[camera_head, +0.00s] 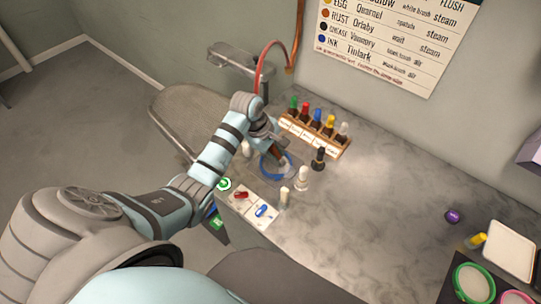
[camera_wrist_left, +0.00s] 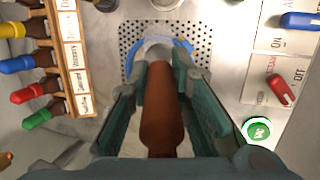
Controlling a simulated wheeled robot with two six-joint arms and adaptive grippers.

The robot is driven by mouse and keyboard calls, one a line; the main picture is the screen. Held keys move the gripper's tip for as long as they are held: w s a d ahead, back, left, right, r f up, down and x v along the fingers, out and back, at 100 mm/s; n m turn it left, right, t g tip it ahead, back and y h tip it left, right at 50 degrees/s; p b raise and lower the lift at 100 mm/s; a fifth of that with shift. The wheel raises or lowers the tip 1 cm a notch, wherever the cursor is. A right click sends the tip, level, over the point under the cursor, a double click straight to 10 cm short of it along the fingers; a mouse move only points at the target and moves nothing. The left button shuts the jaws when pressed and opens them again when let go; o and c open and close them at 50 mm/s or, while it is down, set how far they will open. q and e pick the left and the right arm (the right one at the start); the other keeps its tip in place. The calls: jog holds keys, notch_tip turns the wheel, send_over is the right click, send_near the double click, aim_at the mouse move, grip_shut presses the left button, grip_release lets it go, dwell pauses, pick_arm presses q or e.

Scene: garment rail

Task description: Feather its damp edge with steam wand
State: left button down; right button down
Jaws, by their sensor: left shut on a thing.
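A pale shape (camera_wrist_left: 158,43) lies within the ring, partly hidden by the handle. I cannot make out a damp edge, or whether the tip touches anything. My right gripper is out of view.
A wooden rack (camera_head: 312,135) of several colour-capped bottles stands behind the ring. A black-topped bottle (camera_head: 319,158) and white bottles (camera_head: 302,178) stand nearby. A panel with red and blue switches (camera_head: 254,205) lies in front. The counter's middle right is mostly clear.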

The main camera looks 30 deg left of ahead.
pick_arm(q)
jog(key=shift+w+r, duration=0.1)
jog(key=shift+r, duration=3.45)
